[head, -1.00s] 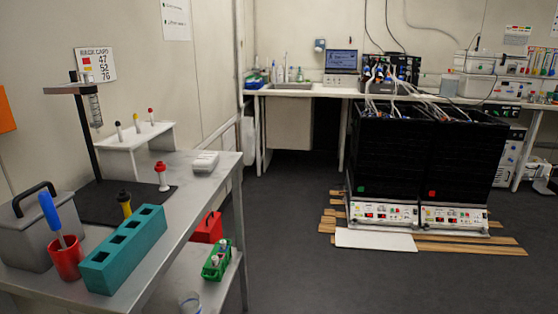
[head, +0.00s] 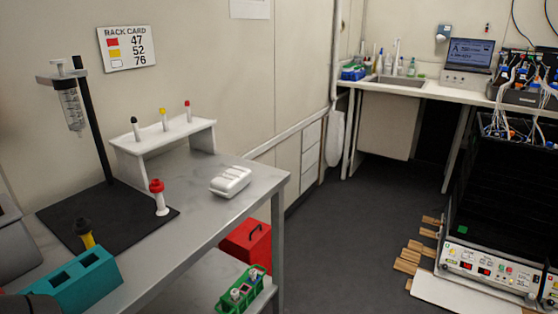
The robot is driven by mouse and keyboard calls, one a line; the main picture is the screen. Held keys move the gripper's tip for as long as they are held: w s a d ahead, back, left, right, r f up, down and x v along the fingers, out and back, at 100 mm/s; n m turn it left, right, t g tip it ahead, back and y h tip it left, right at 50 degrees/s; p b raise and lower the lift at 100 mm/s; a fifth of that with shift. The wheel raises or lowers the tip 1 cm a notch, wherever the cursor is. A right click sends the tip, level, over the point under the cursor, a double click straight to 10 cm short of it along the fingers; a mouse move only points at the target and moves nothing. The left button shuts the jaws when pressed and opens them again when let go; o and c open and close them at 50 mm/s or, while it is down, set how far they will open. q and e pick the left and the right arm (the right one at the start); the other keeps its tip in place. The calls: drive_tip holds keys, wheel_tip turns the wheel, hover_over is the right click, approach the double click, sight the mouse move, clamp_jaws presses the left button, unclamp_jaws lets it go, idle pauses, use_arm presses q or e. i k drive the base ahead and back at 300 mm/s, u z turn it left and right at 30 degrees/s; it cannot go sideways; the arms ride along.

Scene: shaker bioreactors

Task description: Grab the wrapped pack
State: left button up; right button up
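A white, ridged pack (head: 231,181), the one thing that looks like a wrapped pack, lies flat on the grey metal table (head: 240,205) near its right end. Its wrapping is too small to make out clearly. Nothing touches it from above. Neither of my grippers can be made out in the head view. A dark shape cuts into the bottom left corner, and I cannot tell what it is.
A red-capped white tube (head: 159,197) stands on a black mat (head: 110,225) left of the pack. Behind are a white rack (head: 160,145) and a syringe stand (head: 95,130). A teal block (head: 85,285) is at front left. Below are a red box (head: 248,240) and green rack (head: 243,290).

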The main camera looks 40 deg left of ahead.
sight(228, 184)
drive_tip(key=i, duration=2.4)
drive_tip(key=u, duration=3.8)
